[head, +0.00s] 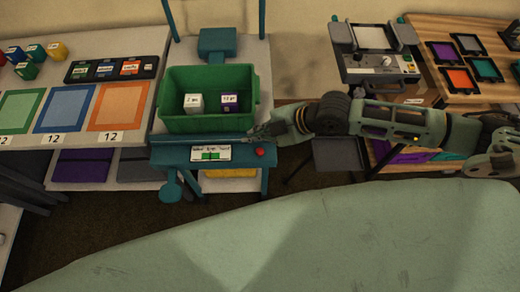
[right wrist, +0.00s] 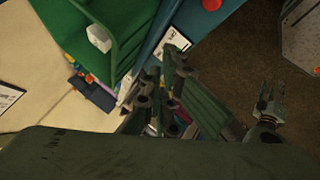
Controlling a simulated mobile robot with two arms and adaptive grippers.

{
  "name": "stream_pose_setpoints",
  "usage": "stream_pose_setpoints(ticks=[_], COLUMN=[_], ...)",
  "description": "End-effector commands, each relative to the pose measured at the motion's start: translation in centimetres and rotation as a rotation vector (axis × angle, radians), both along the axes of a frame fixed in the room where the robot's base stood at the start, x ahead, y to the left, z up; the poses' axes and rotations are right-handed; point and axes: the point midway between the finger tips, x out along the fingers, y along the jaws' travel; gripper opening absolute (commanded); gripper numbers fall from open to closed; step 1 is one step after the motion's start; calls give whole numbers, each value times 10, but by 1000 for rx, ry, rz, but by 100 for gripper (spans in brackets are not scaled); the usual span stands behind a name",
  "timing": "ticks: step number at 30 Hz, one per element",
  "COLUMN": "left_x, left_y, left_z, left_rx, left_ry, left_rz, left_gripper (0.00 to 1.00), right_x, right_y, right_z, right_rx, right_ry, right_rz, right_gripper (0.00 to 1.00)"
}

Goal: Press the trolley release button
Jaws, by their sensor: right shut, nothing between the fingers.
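The trolley's teal front panel (head: 170,156) carries a white label (head: 211,153) and a round red button (head: 260,152) at its right end. The button also shows at the top of the right wrist view (right wrist: 211,4). My right gripper (head: 256,133) comes in from the right, shut and empty, above and slightly left of the button, apart from it in the picture. Its fingers point toward the panel in the right wrist view (right wrist: 176,52). What looks like my left gripper (right wrist: 268,104) shows small and dark at the right of that view; its opening is unclear.
A green crate (head: 208,123) on the trolley holds a white box (head: 194,103) and a purple-and-white box (head: 231,104). A table with coloured squares (head: 64,107) stands left. A grey scale-like device (head: 375,62) and a wooden table (head: 440,28) stand right.

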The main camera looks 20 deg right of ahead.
Motion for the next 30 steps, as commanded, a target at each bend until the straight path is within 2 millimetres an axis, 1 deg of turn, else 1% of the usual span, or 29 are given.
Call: stream_pose_setpoints(ticks=[1,5,12,15,21,30], left_x=[0,0,0,0,0,0], left_y=[0,0,0,0,1,1], left_z=[-6,-19,-54,-66,-74,-74], left_rx=[0,0,0,0,1,1], left_ry=[0,0,0,1,1,1], left_rz=[0,1,1,1,1,1], left_gripper=[40,40,40,40,40,40], right_x=[0,0,-1,-1,0,0], right_y=[0,0,0,0,1,0], right_z=[-6,-20,-56,-68,-83,-84], right_rx=[0,0,0,0,1,0], right_ry=[1,1,1,1,0,0], right_rz=[1,0,0,0,1,0], right_gripper=[0,0,0,0,0,0])
